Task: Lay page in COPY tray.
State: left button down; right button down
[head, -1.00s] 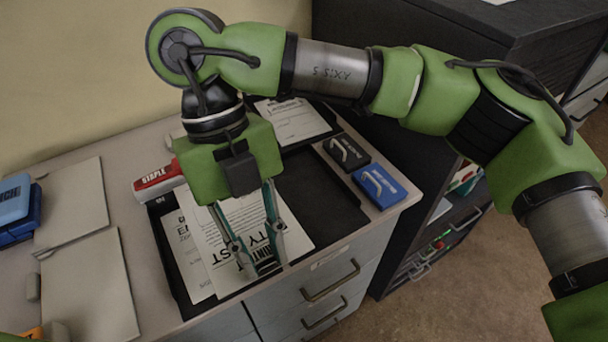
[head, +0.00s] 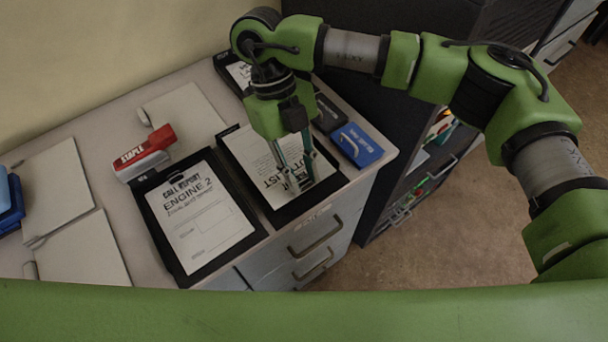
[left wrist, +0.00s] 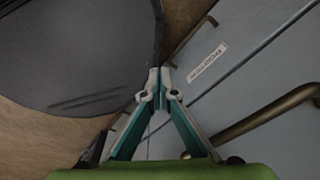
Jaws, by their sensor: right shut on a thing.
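A white page (head: 262,165) with large black print lies over the right-hand black tray (head: 229,131), mostly within its rim. My right gripper (head: 304,186) points down at the page's right part and is shut on it. The gripper partly hides the print. I cannot read a COPY label on the tray. The left-hand black tray (head: 187,281) holds another white page (head: 200,218) headed "CALL REPORT ENGINE 2". My left gripper (left wrist: 160,80) shows only in the left wrist view, its fingertips together with nothing between them, in front of grey drawers.
A red stapler (head: 145,152) stands behind the left tray. A blue box (head: 357,145) and a black one (head: 330,115) lie right of the right tray. Grey folders (head: 60,190) lie at left. Drawer handles (head: 320,235) stick out at the front.

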aim_at(303, 178)
jog(key=shift+w+d+f, duration=0.1)
jog(key=shift+w+f, duration=0.05)
jog(key=shift+f, duration=0.05)
jog(key=f, duration=0.1)
jog(key=f+p, duration=0.1)
jog(key=f, duration=0.1)
jog(key=shift+w+d+f, duration=0.15)
jog(key=shift+w+d, duration=0.05)
pick_arm(q)
jog(key=shift+s+a+r, duration=0.1)
jog(key=shift+s+r, duration=0.35)
jog(key=shift+s, duration=0.15)
pick_arm(e)
jog(key=shift+f, duration=0.2)
pick_arm(q)
jog(key=shift+f, duration=0.1)
pick_arm(e)
jog(key=shift+f, duration=0.1)
jog(key=c, duration=1.8)
grip_release()
